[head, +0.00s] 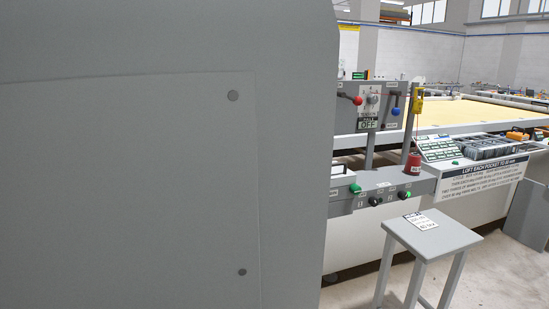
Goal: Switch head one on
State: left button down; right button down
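A grey control board (347,84) stands upright right of centre. It carries a red-knobbed lever (357,100), a round dial (373,99) and a blue-knobbed lever (395,111). A sign reading OFF (368,124) is below the dial. On the grey rail (343,208) underneath are a green button (355,188) and two black rotary knobs, one on the left (374,201) and one on the right (402,195); green shows beside the right one. Their labels are too small to read, so I cannot tell which control is head one's. Neither gripper is in view.
A large flat grey panel (130,180) fills the left side and blocks the view there. A grey stool (455,238) with a card stands before the rail. A red cup-like object (413,164) sits on the rail. A console (440,149) and yellow-covered bed (455,115) lie beyond.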

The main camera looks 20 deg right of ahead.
aim_at(373, 201)
jog(key=z, duration=1.3)
